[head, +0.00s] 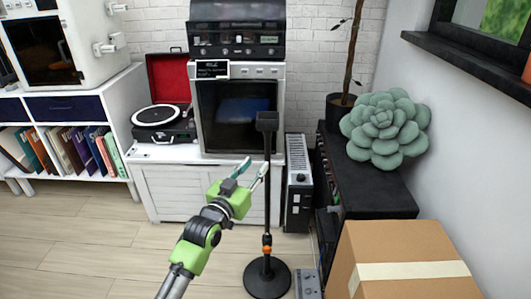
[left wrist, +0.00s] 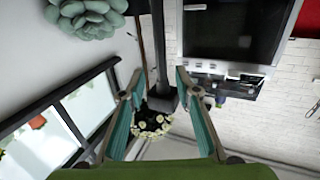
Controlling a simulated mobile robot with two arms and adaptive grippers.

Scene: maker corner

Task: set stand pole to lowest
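The black stand (head: 267,200) stands upright on the wooden floor, with a round base (head: 267,279), an orange ring low on the pole and a square head (head: 267,121) on top. My left gripper (head: 253,170) is open just left of the pole, below the head, with one fingertip close to the pole. In the left wrist view the stand's dark square head (left wrist: 163,99) shows between the two teal fingers of my left gripper (left wrist: 160,82). The gripper holds nothing. I cannot tell whether a finger touches the pole. My right gripper is out of view.
A white cabinet (head: 184,195) with a turntable (head: 161,118) and a machine stands behind the stand. A dark tower unit (head: 298,200) is right of the pole. A cardboard box (head: 395,245) is at front right. Floor at left is clear.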

